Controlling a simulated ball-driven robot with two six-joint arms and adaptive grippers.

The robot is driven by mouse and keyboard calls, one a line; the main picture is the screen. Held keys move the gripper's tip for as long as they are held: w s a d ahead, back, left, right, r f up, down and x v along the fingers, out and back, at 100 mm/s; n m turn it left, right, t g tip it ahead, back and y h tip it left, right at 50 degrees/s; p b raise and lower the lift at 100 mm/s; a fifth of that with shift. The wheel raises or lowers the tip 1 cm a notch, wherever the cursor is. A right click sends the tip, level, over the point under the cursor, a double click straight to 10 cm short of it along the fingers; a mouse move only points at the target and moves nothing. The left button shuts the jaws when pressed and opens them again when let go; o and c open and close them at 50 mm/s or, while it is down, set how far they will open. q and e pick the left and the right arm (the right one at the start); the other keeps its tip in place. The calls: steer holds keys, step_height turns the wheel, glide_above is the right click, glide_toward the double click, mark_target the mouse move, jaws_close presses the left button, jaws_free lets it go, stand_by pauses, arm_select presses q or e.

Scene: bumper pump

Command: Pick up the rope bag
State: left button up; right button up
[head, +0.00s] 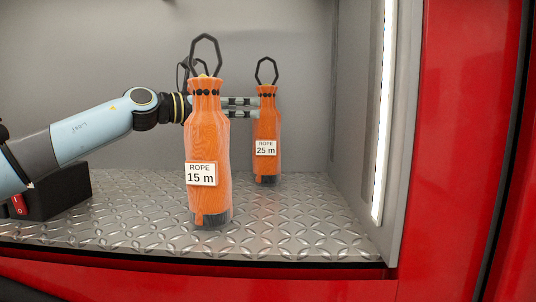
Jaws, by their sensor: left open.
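An orange rope bag (209,135) labelled "ROPE 15 m" stands upright in front, with a black loop handle on top. A second orange rope bag (267,128) labelled "ROPE 25 m" stands upright further back to the right, also with a black loop. My left gripper (253,108) reaches in from the left, passing behind the 15 m bag, which hides its middle. Its two fingers are apart, one above the other, with the tips at the left side of the 25 m bag's upper body. I cannot tell whether they touch it. My right gripper is not in view.
The bags stand on a metal tread-plate floor (310,215) inside a grey compartment with a red frame (455,150). A light strip (384,110) runs down the right wall. A black box (60,195) with a red switch sits left. Another dark loop (183,68) shows behind the 15 m bag.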

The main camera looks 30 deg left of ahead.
mark_target(254, 126)
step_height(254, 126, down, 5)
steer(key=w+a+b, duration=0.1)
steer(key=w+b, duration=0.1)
steer(key=b, duration=0.2)
arm_select(q)
steer(key=f, duration=0.3)
steer(key=f+p, duration=0.1)
steer(key=f, duration=0.1)
steer(key=shift+w+d, duration=0.1)
steer(key=shift+w, duration=0.3)
steer(key=shift+p+x, duration=0.55)
steer(key=shift+x, duration=0.4)
steer(key=p+x, duration=0.2)
steer(key=x, duration=0.2)
steer(key=shift+w+d+r+p, duration=0.1)
steer(key=shift+d+r+p, duration=0.05)
steer(key=shift+d+p, duration=0.15)
steer(key=shift+w, duration=0.2)
steer(key=shift+s, duration=0.15)
steer(key=shift+c, duration=0.6)
steer(key=c, duration=1.6)
steer(key=shift+c, duration=0.4)
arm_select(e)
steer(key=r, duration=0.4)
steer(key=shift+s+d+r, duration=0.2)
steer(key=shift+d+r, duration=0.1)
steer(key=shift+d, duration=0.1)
